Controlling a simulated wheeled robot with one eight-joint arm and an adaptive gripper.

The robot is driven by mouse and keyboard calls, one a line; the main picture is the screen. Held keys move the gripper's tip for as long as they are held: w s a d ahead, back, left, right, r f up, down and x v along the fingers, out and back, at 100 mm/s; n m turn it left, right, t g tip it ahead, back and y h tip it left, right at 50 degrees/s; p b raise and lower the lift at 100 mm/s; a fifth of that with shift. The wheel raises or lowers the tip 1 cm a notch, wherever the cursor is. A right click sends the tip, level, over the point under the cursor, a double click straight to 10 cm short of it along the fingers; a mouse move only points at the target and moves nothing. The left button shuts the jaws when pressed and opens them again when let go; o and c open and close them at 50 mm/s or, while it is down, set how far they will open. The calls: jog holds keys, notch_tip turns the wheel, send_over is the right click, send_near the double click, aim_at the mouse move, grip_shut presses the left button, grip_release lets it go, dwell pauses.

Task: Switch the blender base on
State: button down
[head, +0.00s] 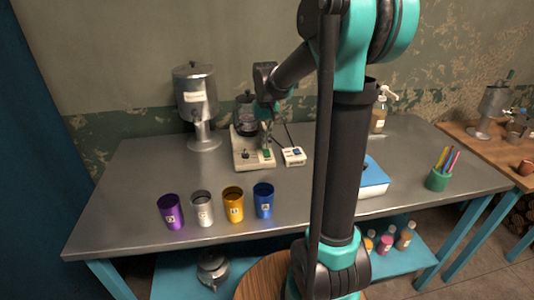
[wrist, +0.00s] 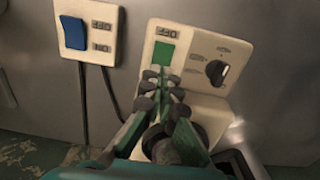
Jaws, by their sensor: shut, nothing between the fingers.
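The cream blender base (head: 241,160) stands at the back middle of the metal table, with a dark glass jar (head: 245,118) at its rear. In the wrist view the base panel (wrist: 190,48) carries a green rectangular switch (wrist: 164,54), a dark round knob (wrist: 216,71) and small labels. The green switch also shows at the base's front right in the head view (head: 267,153). My gripper (wrist: 160,76) is shut and empty, with its fingertips just below the green switch in the wrist view. Whether they touch the panel I cannot tell.
A white box with a blue rocker switch (wrist: 75,33) sits beside the base, with dark cables. Purple (head: 171,212), silver (head: 202,209), gold (head: 233,205) and blue (head: 263,201) cups stand in front. A metal dispenser (head: 196,97) is at left. The table's left front is clear.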

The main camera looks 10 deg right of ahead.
aim_at(266, 151)
jog(key=shift+f, duration=0.85)
dwell(0.5)
jog(key=shift+r, duration=3.5)
